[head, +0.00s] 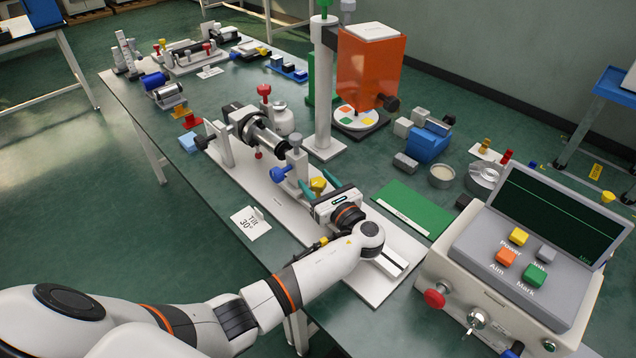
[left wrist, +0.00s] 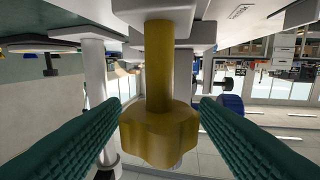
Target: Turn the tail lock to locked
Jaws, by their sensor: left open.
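The white lathe-like fixture (head: 222,145) carries a dark and silver cylinder (head: 262,135) on a long white base plate. At its near end are a blue knob (head: 280,173) and a yellow lobed knob (head: 318,186). The yellow knob also shows large in the left wrist view (left wrist: 158,135), on a yellow stem from a pale block. My left gripper (head: 319,183) is open, with its green fingers on either side of the yellow knob. I cannot read any lock marking. My right gripper is out of view.
A control box (head: 515,262) with coloured buttons and a screen stands at right. A green mat (head: 412,207) lies beside the base plate. A white post (head: 325,95) with an orange shield (head: 370,70) stands behind. A tilt card (head: 250,222) lies on the left.

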